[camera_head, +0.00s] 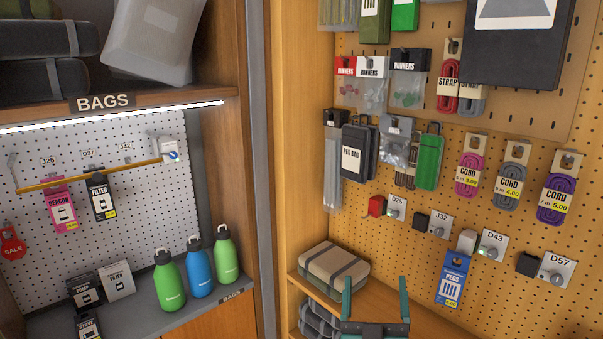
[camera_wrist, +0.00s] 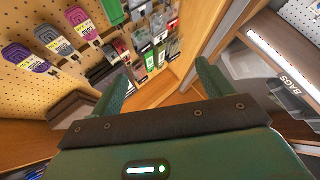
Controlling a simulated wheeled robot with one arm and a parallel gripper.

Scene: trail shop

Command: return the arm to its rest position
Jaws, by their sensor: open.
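My gripper (camera_head: 376,281) shows at the bottom of the head view, with its two teal fingers spread apart and pointing up. It stands in front of the wooden shelf below the pegboard, and nothing shows between the fingers. In the wrist view my gripper (camera_wrist: 162,72) is also open and empty, its fingers wide apart toward the corner between the pegboard and the shelf bay. The rest of my arm is out of the head view, below its lower edge.
A tan strapped bundle (camera_head: 334,269) lies on the shelf left of my gripper. A blue pegs pack (camera_head: 452,279) hangs to its right. Cords, runners and pouches hang on the pegboard (camera_head: 400,225). Green and blue bottles (camera_head: 199,268) stand in the left bay, past a wooden post (camera_head: 291,150).

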